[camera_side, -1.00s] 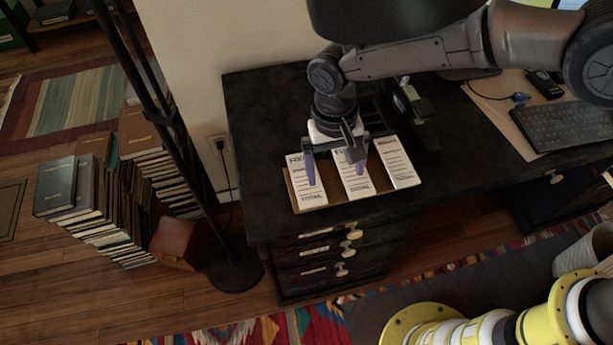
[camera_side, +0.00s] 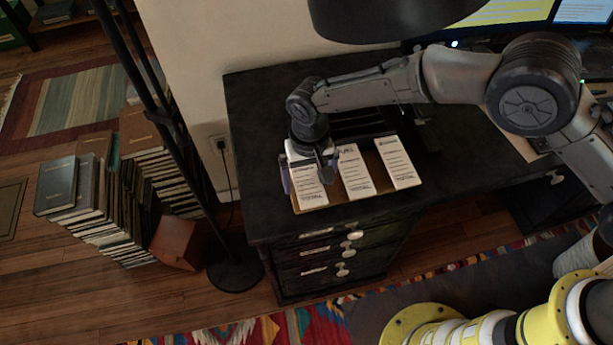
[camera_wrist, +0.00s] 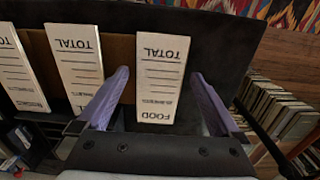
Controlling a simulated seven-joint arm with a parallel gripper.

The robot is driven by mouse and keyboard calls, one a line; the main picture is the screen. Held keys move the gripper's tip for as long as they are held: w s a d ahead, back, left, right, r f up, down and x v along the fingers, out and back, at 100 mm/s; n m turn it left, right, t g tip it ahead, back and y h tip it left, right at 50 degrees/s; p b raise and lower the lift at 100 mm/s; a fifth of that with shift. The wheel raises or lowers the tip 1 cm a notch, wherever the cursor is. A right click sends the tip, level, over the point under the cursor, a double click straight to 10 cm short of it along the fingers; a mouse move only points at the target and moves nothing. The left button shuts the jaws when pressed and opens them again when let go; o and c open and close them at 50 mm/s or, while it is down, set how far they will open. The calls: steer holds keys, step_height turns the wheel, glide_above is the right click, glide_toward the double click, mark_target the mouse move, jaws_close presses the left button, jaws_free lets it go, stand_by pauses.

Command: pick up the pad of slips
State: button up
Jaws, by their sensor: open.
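Three white pads of slips lie side by side on a brown board (camera_side: 332,198) at the desk's front corner. The left pad (camera_side: 312,196) also shows in the wrist view (camera_wrist: 161,72), where it reads FOOD and TOTAL. The middle pad (camera_side: 357,180) and the right pad (camera_side: 399,163) lie beside it; in the wrist view they are the middle pad (camera_wrist: 76,62) and the far one (camera_wrist: 18,75). My gripper (camera_side: 308,180) is open over the left pad. In the wrist view its purple fingers (camera_wrist: 158,97) straddle that pad, one on each side, holding nothing. Finger height above the board is unclear.
The black desk (camera_side: 262,140) has free room left of the board. A dark rack (camera_side: 372,125) stands behind the pads. A lamp shade (camera_side: 390,18) hangs above my arm. A lamp pole (camera_side: 165,120) and book stacks (camera_side: 100,200) stand left of the desk.

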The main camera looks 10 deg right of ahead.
steer(key=shift+f, duration=0.1)
steer(key=shift+c, duration=0.2)
steer(key=c, duration=1.2)
